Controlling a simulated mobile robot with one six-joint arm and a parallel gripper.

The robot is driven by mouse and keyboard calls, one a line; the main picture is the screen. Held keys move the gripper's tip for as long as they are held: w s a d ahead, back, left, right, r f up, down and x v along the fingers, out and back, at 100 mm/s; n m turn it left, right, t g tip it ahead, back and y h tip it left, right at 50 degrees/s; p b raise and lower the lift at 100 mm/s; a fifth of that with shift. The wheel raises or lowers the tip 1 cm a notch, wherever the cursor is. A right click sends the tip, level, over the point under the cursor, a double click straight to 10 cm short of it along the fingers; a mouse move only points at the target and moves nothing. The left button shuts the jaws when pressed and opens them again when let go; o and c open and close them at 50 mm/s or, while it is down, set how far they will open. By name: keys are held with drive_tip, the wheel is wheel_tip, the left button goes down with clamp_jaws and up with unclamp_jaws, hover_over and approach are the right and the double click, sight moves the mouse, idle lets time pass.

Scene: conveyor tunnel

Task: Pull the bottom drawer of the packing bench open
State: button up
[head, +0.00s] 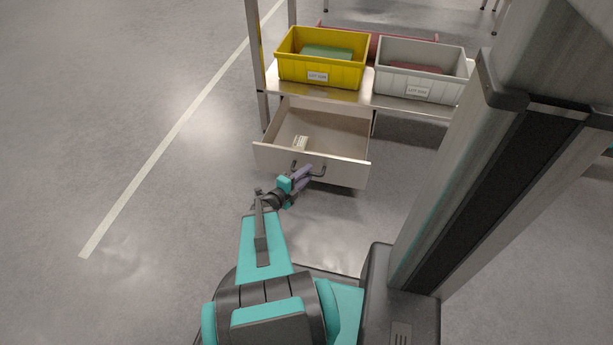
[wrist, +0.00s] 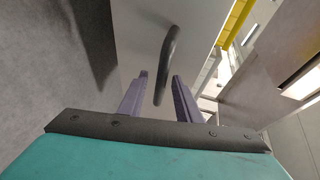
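The drawer (head: 343,172) of the packing bench stands pulled out under the bench's surface, its inside showing from above. A small pale item (head: 300,143) lies in it. The drawer has a dark bar handle (wrist: 170,50) on its light front (wrist: 140,35). My gripper (head: 307,174) is at the handle. In the wrist view its two purple fingers (wrist: 160,76) are apart, with the handle between them and gaps visible on both sides. I cannot tell whether either finger touches it. No other drawer shows clearly.
A yellow bin (head: 320,72) and a grey bin (head: 421,87) stand on the bench's surface (head: 374,97) above the drawer. A metal post (head: 257,60) rises at the left. The floor left of the bench is clear, with a white line (head: 170,137).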

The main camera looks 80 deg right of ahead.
drive_tip(key=p+v, duration=0.2)
drive_tip(key=v, duration=0.4)
drive_tip(key=shift+a, duration=0.35)
drive_tip(key=shift+w, duration=0.1)
